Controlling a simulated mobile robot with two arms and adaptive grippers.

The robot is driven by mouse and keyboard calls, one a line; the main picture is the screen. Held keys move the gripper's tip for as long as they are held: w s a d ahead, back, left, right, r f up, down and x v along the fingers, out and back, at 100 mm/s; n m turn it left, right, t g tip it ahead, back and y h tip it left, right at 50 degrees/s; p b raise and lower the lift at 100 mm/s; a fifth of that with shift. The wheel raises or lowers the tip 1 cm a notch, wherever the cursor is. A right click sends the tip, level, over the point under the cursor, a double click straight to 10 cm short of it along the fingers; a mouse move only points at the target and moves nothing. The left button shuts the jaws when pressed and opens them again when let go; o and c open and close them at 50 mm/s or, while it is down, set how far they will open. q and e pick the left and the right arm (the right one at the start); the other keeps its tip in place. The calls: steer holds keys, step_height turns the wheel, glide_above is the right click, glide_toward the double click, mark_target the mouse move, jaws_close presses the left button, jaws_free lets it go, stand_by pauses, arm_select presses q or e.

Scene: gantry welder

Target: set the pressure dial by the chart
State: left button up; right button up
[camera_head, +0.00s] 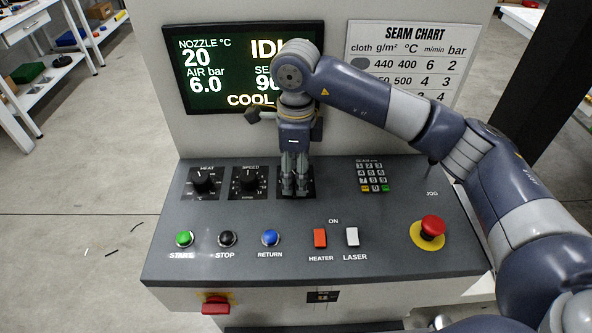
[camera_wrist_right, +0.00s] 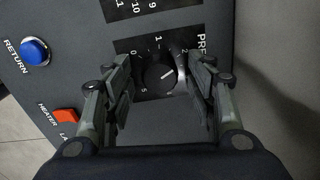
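The pressure dial (camera_wrist_right: 160,77) is a round black knob with a white pointer line slanting to the upper right in the right wrist view. Its scale shows 0, 1, 2 and 5, and a finger covers part of it. My right gripper (camera_wrist_right: 160,88) is open, with one finger on each side of the knob. In the head view my right gripper (camera_head: 295,188) points down at the panel and hides the dial. The seam chart (camera_head: 403,62) shows 440, 400, 6, 2 in its top row; my arm covers lower rows. My left gripper is not in view.
The screen (camera_head: 240,70) reads nozzle 20 and air 6.0 bar, partly covered by my arm. HEAT (camera_head: 203,181) and SPEED (camera_head: 248,181) knobs are left of the gripper. A keypad (camera_head: 372,177), red heater switch (camera_head: 320,238) and red emergency button (camera_head: 432,227) are on the panel.

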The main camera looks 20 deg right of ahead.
step_height(320, 180, up, 12)
stand_by(0.6)
